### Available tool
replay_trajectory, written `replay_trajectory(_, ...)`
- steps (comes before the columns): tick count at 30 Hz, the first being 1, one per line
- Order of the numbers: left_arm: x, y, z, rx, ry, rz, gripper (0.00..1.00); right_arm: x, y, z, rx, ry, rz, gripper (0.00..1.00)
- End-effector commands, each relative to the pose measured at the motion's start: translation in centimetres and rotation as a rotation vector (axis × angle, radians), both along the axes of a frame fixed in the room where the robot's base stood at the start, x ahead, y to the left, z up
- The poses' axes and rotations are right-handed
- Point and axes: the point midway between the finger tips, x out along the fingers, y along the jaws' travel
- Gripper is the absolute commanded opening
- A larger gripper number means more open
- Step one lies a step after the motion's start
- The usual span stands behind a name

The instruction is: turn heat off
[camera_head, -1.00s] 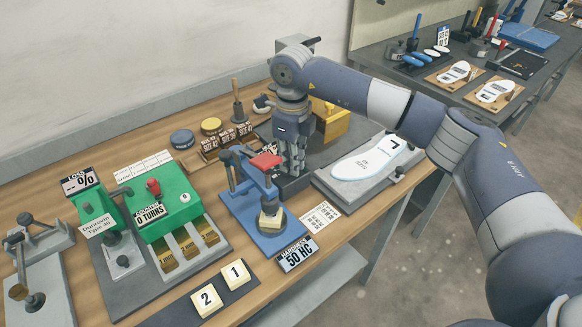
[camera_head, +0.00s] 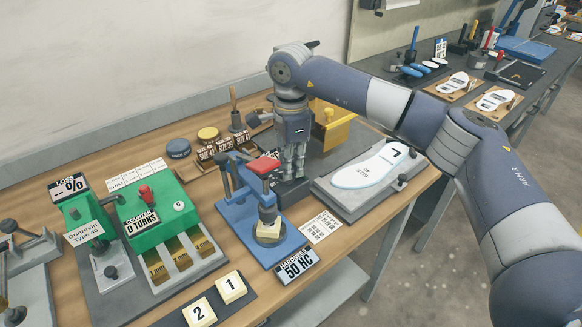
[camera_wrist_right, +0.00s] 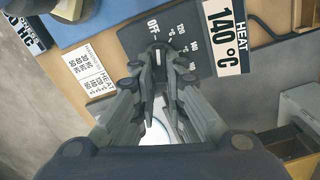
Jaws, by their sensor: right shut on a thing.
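My right gripper (camera_wrist_right: 160,72) is shut on a small dark knob (camera_wrist_right: 158,55) with a white line on it, in the right wrist view. The knob stands on a dark heat panel (camera_wrist_right: 190,33) marked OFF and with several temperatures. A sign (camera_wrist_right: 227,35) beside it reads HEAT 140 °C. In the head view my right gripper (camera_head: 293,165) points down between the blue press and the white insole plate, and it hides the knob. My left gripper is not in view.
A blue press (camera_head: 265,245) with a red cap stands just left of my right gripper. A grey plate with a white insole (camera_head: 370,165) lies to its right. A yellow block (camera_head: 332,132) stands behind.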

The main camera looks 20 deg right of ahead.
Motion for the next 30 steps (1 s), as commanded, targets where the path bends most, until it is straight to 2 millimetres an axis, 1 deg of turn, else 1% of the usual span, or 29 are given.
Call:
replay_trajectory(9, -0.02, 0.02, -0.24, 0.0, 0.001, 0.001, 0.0, 0.32, -0.05, 0.31, 0.002, -0.008, 0.11, 0.0)
replay_trajectory(25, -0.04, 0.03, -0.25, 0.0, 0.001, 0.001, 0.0, 0.38, -0.06, 0.4, 0.001, -0.01, 0.13, 0.0)
replay_trajectory(26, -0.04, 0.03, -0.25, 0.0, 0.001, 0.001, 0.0, 0.39, -0.06, 0.4, 0.001, -0.01, 0.13, 0.18)
replay_trajectory(27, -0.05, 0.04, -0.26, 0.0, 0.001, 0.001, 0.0, 0.38, -0.06, 0.4, 0.001, -0.01, 0.13, 0.27)
replay_trajectory(28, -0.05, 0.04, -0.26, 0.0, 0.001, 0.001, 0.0, 0.36, -0.05, 0.38, 0.001, -0.009, 0.13, 0.32)
replay_trajectory(30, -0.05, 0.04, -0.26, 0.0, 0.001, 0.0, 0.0, 0.32, -0.04, 0.3, 0.001, -0.007, 0.13, 0.32)
